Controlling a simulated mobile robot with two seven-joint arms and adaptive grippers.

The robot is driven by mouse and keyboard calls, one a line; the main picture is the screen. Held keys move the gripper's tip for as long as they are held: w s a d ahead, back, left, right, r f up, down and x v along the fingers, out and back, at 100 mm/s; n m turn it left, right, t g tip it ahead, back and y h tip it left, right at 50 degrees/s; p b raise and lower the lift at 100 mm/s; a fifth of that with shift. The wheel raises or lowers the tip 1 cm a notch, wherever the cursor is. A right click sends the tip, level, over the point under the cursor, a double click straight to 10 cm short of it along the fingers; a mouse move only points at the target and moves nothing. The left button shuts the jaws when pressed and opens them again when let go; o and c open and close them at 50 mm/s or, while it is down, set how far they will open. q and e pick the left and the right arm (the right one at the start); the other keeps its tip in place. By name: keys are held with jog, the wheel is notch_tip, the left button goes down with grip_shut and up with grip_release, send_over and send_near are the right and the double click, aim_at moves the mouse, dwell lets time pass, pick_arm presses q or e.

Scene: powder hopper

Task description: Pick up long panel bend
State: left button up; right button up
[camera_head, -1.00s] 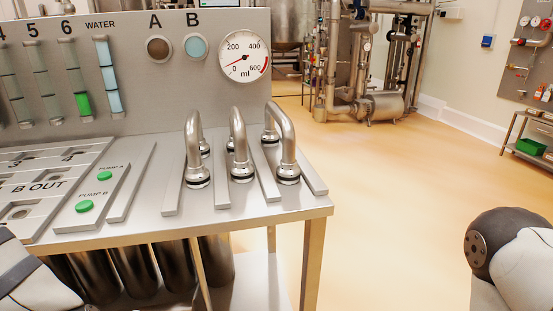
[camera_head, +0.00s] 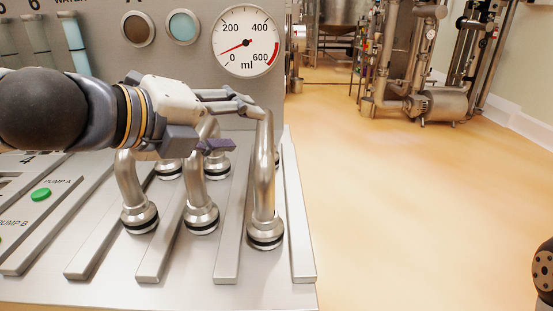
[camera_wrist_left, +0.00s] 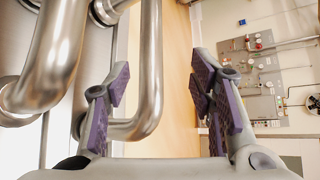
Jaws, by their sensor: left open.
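Several shiny steel panel bends stand in sockets on the sloped panel. The right bend (camera_head: 264,185) is at the right side, with a middle bend (camera_head: 197,185) and a left bend (camera_head: 130,185) beside it. I cannot tell for sure which is the long one. My left gripper (camera_head: 240,126) is open at the upper part of the right bend, partly covering the bends' tops. In the left wrist view, a bend (camera_wrist_left: 152,65) shows between the open fingers (camera_wrist_left: 160,92), closer to the left finger. Another bend (camera_wrist_left: 52,60) is left of the fingers. Contact is unclear.
Raised metal strips (camera_head: 300,230) run between the sockets on the panel (camera_head: 180,280). A gauge (camera_head: 246,42) is on the upright back wall behind my gripper. The floor (camera_head: 410,200) right of the panel is clear. Piping equipment (camera_head: 430,90) stands farther back.

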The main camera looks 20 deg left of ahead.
aim_at(257, 132)
pick_arm(q)
jog(key=x, duration=0.3)
jog(key=b+x, duration=0.1)
jog(key=x, duration=0.2)
jog(key=a+f+b+x, duration=0.1)
jog(key=x, duration=0.2)
jog(key=shift+w, duration=0.2)
jog(key=shift+s+r, duration=0.1)
jog(key=shift+r, duration=0.1)
jog(key=shift+c, duration=0.3)
pick_arm(e)
jog(key=shift+g, duration=0.6)
jog(key=s+f, duration=0.3)
jog(key=shift+f, duration=0.1)
pick_arm(q)
grip_shut()
